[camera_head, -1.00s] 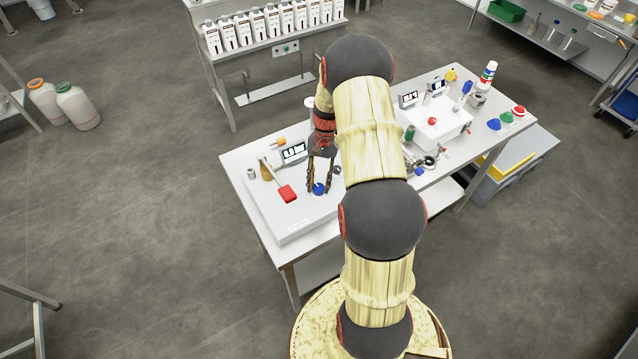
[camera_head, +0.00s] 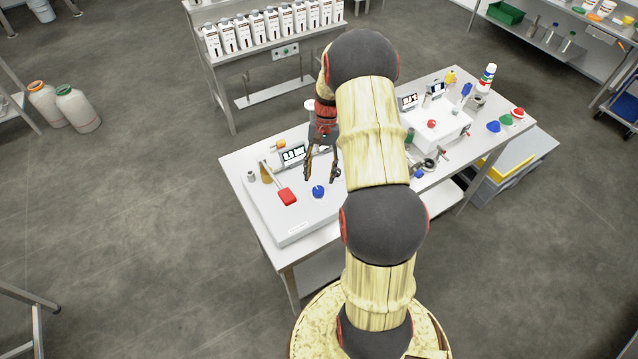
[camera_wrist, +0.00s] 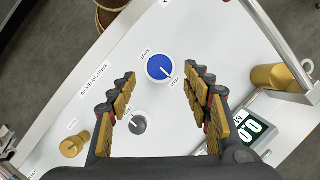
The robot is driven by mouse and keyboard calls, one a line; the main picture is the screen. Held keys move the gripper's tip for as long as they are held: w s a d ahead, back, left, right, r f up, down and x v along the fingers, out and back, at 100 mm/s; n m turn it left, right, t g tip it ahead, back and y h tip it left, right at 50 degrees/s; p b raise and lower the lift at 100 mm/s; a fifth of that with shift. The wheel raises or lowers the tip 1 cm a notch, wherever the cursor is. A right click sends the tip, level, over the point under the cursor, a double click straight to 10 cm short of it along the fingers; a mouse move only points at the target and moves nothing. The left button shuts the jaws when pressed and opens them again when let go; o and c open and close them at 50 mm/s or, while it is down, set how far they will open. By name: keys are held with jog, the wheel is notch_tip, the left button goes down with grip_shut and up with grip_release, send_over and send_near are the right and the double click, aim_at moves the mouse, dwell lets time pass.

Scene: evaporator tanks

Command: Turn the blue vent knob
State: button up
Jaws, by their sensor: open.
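The blue vent knob (camera_head: 318,191) sits on the white panel (camera_head: 292,232) of the left tank unit. In the wrist view the knob (camera_wrist: 160,68) is a round blue disc with a white pointer line, beside printed labels, one reading VENT. My gripper (camera_head: 322,178) is open and raised above the panel, behind the knob in the head view. In the wrist view its two fingers (camera_wrist: 158,92) stand apart on either side of the knob, with nothing between them touching it. The pads are gold.
A grey knob (camera_wrist: 138,123) and a brass knob (camera_wrist: 74,146) are near the blue one. A brass cylinder (camera_wrist: 268,77) and a display (camera_wrist: 246,122) stand at the right. A red-handled lever (camera_head: 287,196) lies left of the knob in the head view.

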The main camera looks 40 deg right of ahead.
jog(key=v, duration=0.7)
dwell(0.4)
jog(key=s+a+r+n+t+h+b, duration=0.1)
jog(key=s+a+r+n+t+b, duration=0.1)
jog(key=a, duration=0.8)
jog(key=s+a+r+n+t+h+b, duration=0.1)
jog(key=s+a+r+n+t+b, duration=0.2)
jog(key=s+a, duration=0.6)
jog(key=s+a+r+n+t+h+b, duration=0.1)
jog(key=s+a+r+n+t+b, duration=0.1)
jog(key=s+a+r+n+b, duration=0.3)
jog(key=s+a+n+b, duration=0.1)
jog(key=a+b, duration=0.2)
jog(key=a, duration=0.4)
jog(key=shift+s+a+r+n+t+h, duration=0.2)
jog(key=shift+a+r+n+t+h, duration=0.1)
jog(key=shift+r+n+t+h, duration=0.1)
dwell(0.4)
